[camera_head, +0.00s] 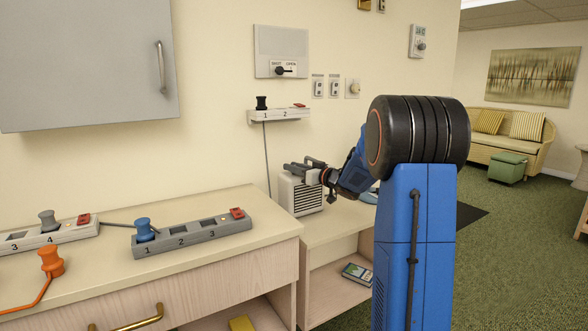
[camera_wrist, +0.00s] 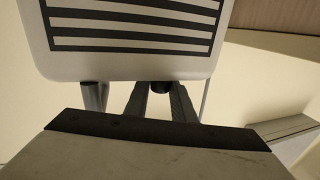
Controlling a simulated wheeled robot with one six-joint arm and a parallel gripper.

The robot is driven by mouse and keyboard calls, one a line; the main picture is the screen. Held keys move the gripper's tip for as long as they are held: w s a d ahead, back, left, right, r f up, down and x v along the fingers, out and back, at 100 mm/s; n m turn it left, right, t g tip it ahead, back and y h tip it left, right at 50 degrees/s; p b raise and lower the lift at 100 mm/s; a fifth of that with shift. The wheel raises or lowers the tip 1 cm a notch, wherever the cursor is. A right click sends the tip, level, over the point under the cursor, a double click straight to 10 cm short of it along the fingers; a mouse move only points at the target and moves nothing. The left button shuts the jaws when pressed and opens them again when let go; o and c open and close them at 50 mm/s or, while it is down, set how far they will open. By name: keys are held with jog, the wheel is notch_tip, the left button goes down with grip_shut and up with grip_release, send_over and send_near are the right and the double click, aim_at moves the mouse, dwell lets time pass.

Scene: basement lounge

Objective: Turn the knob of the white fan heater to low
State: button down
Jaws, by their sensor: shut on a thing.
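The white fan heater (camera_head: 299,198) stands on the lower wooden counter against the wall, its slatted grille facing outward. In the wrist view the heater (camera_wrist: 125,67) fills the upper part, with dark grille bars. My gripper (camera_head: 298,165) reaches in from the right over the heater's top. In the wrist view my gripper (camera_wrist: 160,92) has its fingers close together at the heater's edge, shut on a small dark knob (camera_wrist: 160,86). The knob is mostly hidden by the fingers, so its setting cannot be read. In the head view the knob is hidden.
A grey power strip (camera_head: 191,236) with a blue plug (camera_head: 144,229) lies on the nearer, higher counter. An orange plug (camera_head: 50,260) stands left of it. A box (camera_head: 357,274) lies on the low shelf.

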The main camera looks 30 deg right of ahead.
jog(key=shift+n+y, duration=0.3)
jog(key=shift+y, duration=0.3)
jog(key=c, duration=1.5)
grip_release()
jog(key=v, duration=1.7)
jog(key=shift+s+d+r, duration=0.2)
jog(key=shift+r, duration=0.05)
